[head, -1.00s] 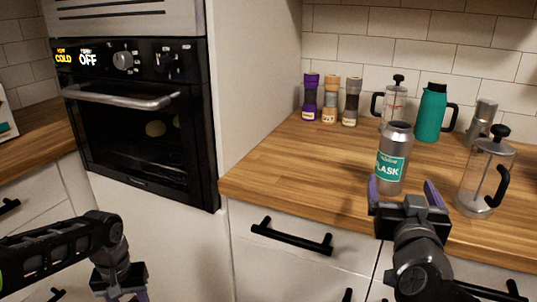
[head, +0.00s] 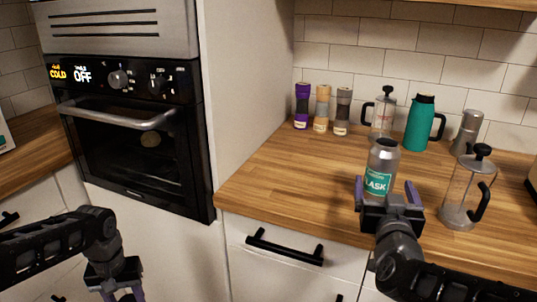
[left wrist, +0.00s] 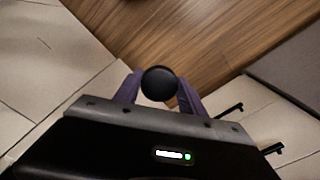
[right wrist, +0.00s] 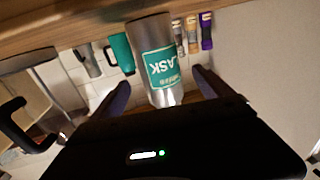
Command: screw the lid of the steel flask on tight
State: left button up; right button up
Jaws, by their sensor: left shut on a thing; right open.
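The steel flask (head: 383,158) stands upright on the counter, silver with a teal label. No lid shows on its top. My right gripper (head: 385,188) is open, its fingers to either side of the flask's lower body in the head view. In the right wrist view the flask (right wrist: 153,55) is between the open fingers, with gaps at both sides. My left gripper (head: 124,294) is low at the left, away from the counter top. In the left wrist view it is shut on a round black piece (left wrist: 159,83), which looks like the lid.
A glass French press (head: 458,205) stands close to the right of the right gripper. Behind are another press (head: 382,112), a teal jug (head: 420,122), a grey metal pot (head: 466,132) and three mills (head: 322,108). The counter (head: 290,180) left of the flask is clear. An oven (head: 135,140) is at the left.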

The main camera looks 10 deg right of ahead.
pick_arm(q)
jog(key=shift+f, duration=0.25)
pick_arm(e)
jog(key=shift+w+d+f, duration=0.15)
jog(key=shift+w+d, duration=0.15)
jog(key=shift+w, duration=0.25)
jog(key=shift+w, duration=0.1)
pick_arm(q)
jog(key=shift+r, duration=0.1)
pick_arm(e)
jog(key=x, duration=0.5)
jog(key=shift+c, duration=0.2)
grip_shut()
dwell(0.7)
jog(key=shift+r, duration=0.25)
